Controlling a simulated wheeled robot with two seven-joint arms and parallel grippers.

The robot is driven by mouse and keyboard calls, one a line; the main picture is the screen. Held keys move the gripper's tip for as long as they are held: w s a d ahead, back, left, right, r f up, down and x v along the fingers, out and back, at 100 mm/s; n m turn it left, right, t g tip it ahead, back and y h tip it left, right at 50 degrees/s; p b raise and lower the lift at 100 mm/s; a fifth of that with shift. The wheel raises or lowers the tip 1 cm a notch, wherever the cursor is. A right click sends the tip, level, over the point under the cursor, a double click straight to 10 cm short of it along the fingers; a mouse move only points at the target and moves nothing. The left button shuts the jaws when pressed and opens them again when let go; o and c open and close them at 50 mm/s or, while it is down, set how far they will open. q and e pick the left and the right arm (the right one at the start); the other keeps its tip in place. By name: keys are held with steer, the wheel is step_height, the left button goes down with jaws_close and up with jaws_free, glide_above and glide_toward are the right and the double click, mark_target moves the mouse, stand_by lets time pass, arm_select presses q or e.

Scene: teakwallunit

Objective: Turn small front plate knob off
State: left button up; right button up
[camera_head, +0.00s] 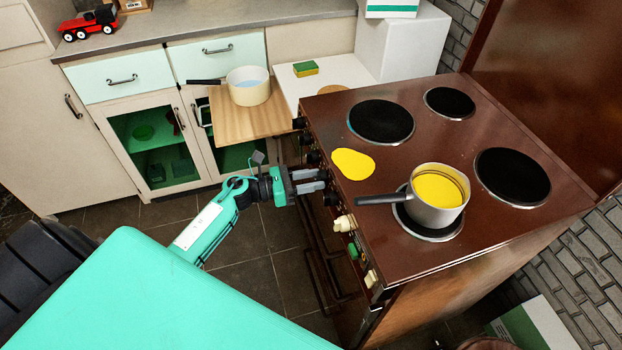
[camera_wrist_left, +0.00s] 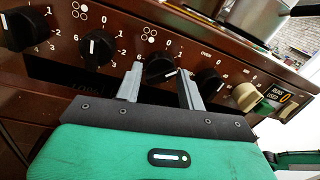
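A brown stove (camera_head: 420,270) has a row of black knobs and a cream knob along its front panel. In the left wrist view, a black knob (camera_wrist_left: 160,65) with a plate symbol above it sits between the two fingertips of my left gripper (camera_wrist_left: 159,80). Its white mark seems to point right and slightly down. The fingers are apart, one on each side of it; whether they touch it I cannot tell. In the head view my left gripper (camera_head: 318,181) reaches the panel from the left, and its fingers hide much of that knob. My right gripper is out of view.
Neighbouring black knobs (camera_wrist_left: 96,47) (camera_wrist_left: 208,80) sit on both sides, with a cream knob (camera_wrist_left: 246,96) further right. A pot (camera_head: 437,196) with yellow contents stands on the small front plate (camera_head: 428,232), its handle pointing left. A yellow spill (camera_head: 352,163) lies nearby.

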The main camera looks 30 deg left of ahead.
arm_select(q)
steer(key=c, duration=0.5)
steer(key=shift+n, duration=0.3)
steer(key=n, duration=0.8)
steer(key=shift+s+t+p, duration=0.1)
steer(key=shift+t+p, duration=0.2)
steer(key=shift+p, duration=0.1)
steer(key=shift+n, duration=0.4)
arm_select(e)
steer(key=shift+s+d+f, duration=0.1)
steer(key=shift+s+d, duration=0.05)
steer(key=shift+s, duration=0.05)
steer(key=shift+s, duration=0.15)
